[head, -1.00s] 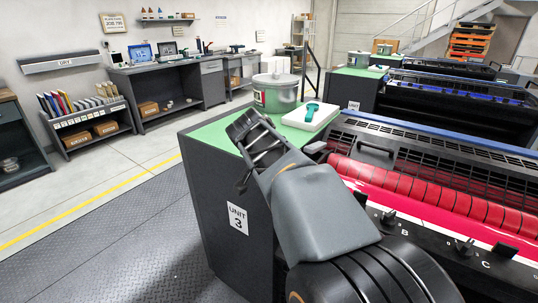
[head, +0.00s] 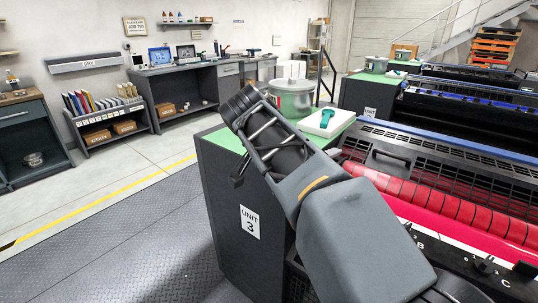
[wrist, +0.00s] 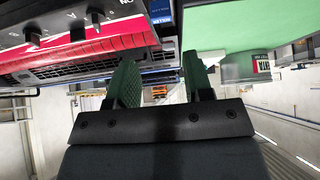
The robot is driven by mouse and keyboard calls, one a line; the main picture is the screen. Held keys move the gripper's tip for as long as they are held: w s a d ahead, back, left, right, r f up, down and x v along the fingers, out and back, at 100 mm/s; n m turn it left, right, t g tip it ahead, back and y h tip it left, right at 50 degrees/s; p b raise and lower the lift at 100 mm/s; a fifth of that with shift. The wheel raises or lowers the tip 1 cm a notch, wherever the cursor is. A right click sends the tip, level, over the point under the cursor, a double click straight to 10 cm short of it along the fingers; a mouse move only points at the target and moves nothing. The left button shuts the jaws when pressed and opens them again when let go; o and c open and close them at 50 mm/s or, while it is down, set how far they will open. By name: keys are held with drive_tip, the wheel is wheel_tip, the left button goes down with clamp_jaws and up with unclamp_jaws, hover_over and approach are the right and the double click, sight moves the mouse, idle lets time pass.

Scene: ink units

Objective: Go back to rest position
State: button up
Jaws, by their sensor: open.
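My gripper (wrist: 160,82) shows in the wrist view as two green-faced fingers on a dark mount. The fingers are apart with nothing between them. In the head view my arm reaches from the lower right up toward the unit 3 cabinet (head: 222,190), and its fingers are not clear there. The wrist picture looks upside down. The red ink unit (wrist: 85,45) is at its upper left, and a green top (wrist: 245,25) is at its upper right.
A lidded pot (head: 292,101) and a white tray (head: 342,121) with a teal tool (head: 326,118) are on the green cabinet top. The red unit (head: 455,208) lies right of my arm. A workbench (head: 180,72) and a folder rack (head: 105,117) stand along the wall. The floor (head: 120,225) at left is clear.

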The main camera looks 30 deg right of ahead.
drive_tip(key=w+a+f+n+t+y+p, duration=0.1)
drive_tip(key=a+f+n+y+p, duration=0.15)
drive_tip(key=a+f+n, duration=0.45)
drive_tip(key=s+a+f+n+y+p, duration=0.2)
drive_tip(key=s+a+n+y+p, duration=0.2)
drive_tip(key=a, duration=0.5)
drive_tip(key=s+n+p, duration=0.2)
drive_tip(key=n+p, duration=0.1)
drive_tip(key=shift+s+f+n+y+p, duration=0.15)
drive_tip(key=shift+s+n+y+p, duration=0.05)
drive_tip(key=shift+n+y+p, duration=0.2)
drive_tip(key=shift+c, duration=0.4)
